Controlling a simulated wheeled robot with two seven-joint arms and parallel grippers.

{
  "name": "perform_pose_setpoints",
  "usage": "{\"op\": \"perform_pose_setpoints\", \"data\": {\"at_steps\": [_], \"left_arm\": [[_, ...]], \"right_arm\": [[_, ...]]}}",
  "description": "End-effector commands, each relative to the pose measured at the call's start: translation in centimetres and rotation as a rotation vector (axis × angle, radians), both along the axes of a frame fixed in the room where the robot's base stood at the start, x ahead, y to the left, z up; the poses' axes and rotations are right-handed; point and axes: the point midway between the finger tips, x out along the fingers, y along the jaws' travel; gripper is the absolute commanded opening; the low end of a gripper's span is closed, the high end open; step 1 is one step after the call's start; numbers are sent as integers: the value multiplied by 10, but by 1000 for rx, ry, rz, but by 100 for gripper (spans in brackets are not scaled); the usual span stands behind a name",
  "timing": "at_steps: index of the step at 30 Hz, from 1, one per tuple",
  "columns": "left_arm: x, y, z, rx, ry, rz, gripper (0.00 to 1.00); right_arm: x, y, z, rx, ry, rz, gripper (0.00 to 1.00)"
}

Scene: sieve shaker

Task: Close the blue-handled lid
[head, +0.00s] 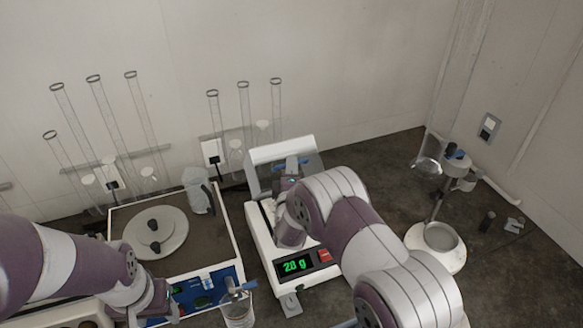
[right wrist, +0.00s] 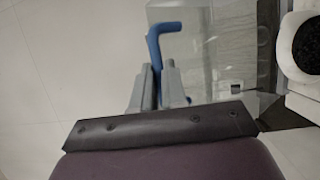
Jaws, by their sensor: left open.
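The balance lid (head: 281,149) has a white bar and a clear panel and stands raised at the back of the white balance (head: 262,245). Its blue handle (head: 290,163) also shows in the right wrist view (right wrist: 166,30). My right gripper (head: 289,180) reaches over the balance to the handle. In the right wrist view, the two grey fingers (right wrist: 155,78) are shut on the blue bar, one on each side; the lower bar is partly hidden.
A tray (head: 118,222) with a round grey lid (head: 155,232) stands left of the balance. A beaker (head: 238,313) stands in front, and glass tubes line the wall. A stand with a white base (head: 420,238) is to the right.

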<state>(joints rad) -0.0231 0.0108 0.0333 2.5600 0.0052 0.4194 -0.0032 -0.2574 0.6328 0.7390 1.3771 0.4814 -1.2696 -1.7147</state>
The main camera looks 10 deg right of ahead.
Motion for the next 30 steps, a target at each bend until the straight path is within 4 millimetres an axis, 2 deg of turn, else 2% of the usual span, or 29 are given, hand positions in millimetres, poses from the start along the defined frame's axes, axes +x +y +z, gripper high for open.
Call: {"op": "perform_pose_setpoints", "data": {"at_steps": [5, 8, 18, 30], "left_arm": [[0, 0, -3, 0, 0, 0, 55], [0, 0, -12, 0, 0, 0, 55], [0, 0, -77, 0, 0, 0, 55], [0, 0, -114, 0, 0, 0, 55]], "right_arm": [[-2, 0, -3, 0, -3, 0, 0], [-6, -1, -9, 4, -23, 1, 0], [-44, -8, -48, 42, -220, 1, 0], [-84, -16, -92, 47, -240, 2, 0]]}}
